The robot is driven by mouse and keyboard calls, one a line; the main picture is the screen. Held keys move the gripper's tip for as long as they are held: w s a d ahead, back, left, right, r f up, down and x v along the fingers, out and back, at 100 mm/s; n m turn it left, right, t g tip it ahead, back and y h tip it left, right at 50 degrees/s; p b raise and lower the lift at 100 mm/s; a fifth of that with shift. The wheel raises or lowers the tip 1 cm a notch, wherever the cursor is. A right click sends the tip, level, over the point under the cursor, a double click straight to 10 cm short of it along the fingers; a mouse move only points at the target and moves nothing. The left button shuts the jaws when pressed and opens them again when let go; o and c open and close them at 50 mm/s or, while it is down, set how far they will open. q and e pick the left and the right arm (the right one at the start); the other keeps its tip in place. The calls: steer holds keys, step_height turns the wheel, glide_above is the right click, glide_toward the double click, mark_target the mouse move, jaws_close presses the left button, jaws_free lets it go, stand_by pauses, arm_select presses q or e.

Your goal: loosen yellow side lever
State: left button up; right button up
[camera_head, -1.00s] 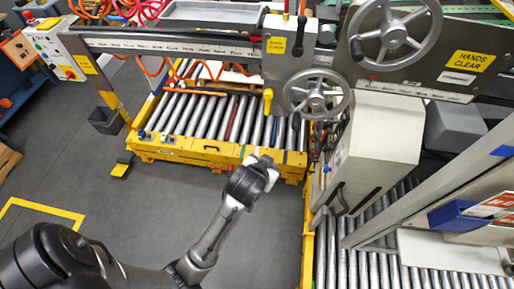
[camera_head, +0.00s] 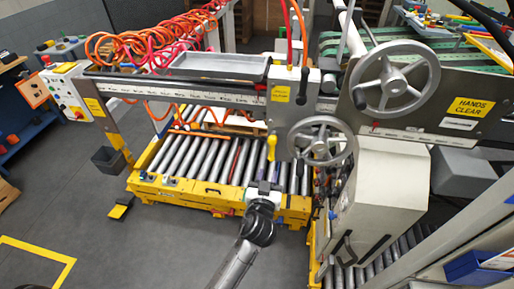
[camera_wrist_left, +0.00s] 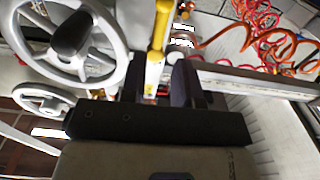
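The yellow side lever (camera_head: 271,147) hangs down from the grey clamp housing (camera_head: 291,95) on the rail, left of the smaller handwheel. My left gripper (camera_head: 262,187) is just below the lever in the head view, over the near edge of the roller conveyor. In the left wrist view the gripper's two dark fingers (camera_wrist_left: 160,83) stand apart. The yellow lever (camera_wrist_left: 160,40) runs down towards the gap between them. I cannot tell how far the lever's end reaches between the fingers; no grip on it shows. My right gripper is out of view.
A small handwheel (camera_head: 320,142) sits close right of the lever, and a large handwheel (camera_head: 395,83) is above right. The rail (camera_head: 180,94) crosses behind. Coiled orange hoses (camera_head: 135,45) hang at the upper left. A pale machine box (camera_head: 378,190) stands to the right.

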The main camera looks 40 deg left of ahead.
mark_target(271, 154)
arm_select(q)
steer(key=shift+x, duration=4.25)
steer(key=shift+w+a+r, duration=0.1)
steer(key=shift+a, duration=0.1)
steer(key=s+a+r+m+p, duration=0.3)
steer(key=a+r+m+p, duration=0.15)
steer(key=m+p, duration=1.2)
steer(key=v, duration=0.9)
steer(key=shift+d+p, duration=0.15)
steer(key=shift+p, duration=0.25)
steer(key=shift+w+f, duration=0.1)
